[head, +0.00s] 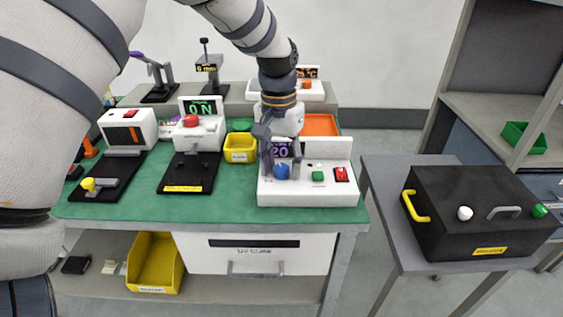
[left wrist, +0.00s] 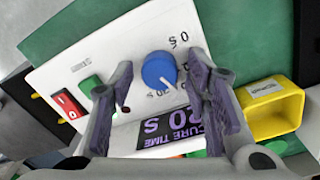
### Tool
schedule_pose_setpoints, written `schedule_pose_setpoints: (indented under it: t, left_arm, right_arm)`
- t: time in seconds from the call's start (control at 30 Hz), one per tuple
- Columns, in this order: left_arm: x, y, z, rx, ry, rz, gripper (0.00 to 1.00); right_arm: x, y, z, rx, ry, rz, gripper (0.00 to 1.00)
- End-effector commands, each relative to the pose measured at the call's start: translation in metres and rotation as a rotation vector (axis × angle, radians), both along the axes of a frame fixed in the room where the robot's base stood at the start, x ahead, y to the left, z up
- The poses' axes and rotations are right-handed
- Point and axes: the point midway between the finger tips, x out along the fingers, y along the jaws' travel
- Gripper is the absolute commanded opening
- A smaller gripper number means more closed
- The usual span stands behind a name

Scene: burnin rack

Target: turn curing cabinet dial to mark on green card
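The curing cabinet's white control box (head: 305,195) stands at the bench's front right. Its blue dial (head: 282,172) shows larger in the left wrist view (left wrist: 159,70), with a white pointer line and dark printed marks around it. A display (left wrist: 170,130) reads "CURE TIME 20 S". My left gripper (head: 280,160) is above the box, pointing down at the dial. In the left wrist view its fingers (left wrist: 160,68) are open on either side of the dial, with visible gaps and no clear contact. I cannot make out a green card. My right gripper is not in view.
A black box (head: 480,215) sits on the grey side table at right.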

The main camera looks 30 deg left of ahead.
Motion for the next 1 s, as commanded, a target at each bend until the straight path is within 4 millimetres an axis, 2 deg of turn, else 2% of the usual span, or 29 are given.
schedule_pose_setpoints:
  t: [0.3,0.37,0.6,0.7,0.83,1.0]
  left_arm:
    - [0.001,0.0,0.005,0.0,-0.003,0.0,0.48]
    - [0.001,0.001,0.014,0.001,-0.005,-0.001,0.48]
    - [0.001,0.003,0.079,0.001,-0.007,0.0,0.48]
    - [0.001,0.004,0.101,0.001,-0.005,0.001,0.48]
    - [0.0,0.004,0.116,0.0,-0.002,0.0,0.48]
    - [0.0,0.004,0.121,0.0,0.0,0.0,0.48]
  right_arm:
    - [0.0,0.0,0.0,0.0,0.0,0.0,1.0]
    - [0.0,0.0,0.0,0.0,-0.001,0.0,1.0]
    - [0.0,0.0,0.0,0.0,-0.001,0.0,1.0]
    - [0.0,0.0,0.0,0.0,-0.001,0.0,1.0]
    - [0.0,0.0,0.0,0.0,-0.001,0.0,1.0]
    - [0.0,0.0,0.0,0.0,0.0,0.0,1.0]
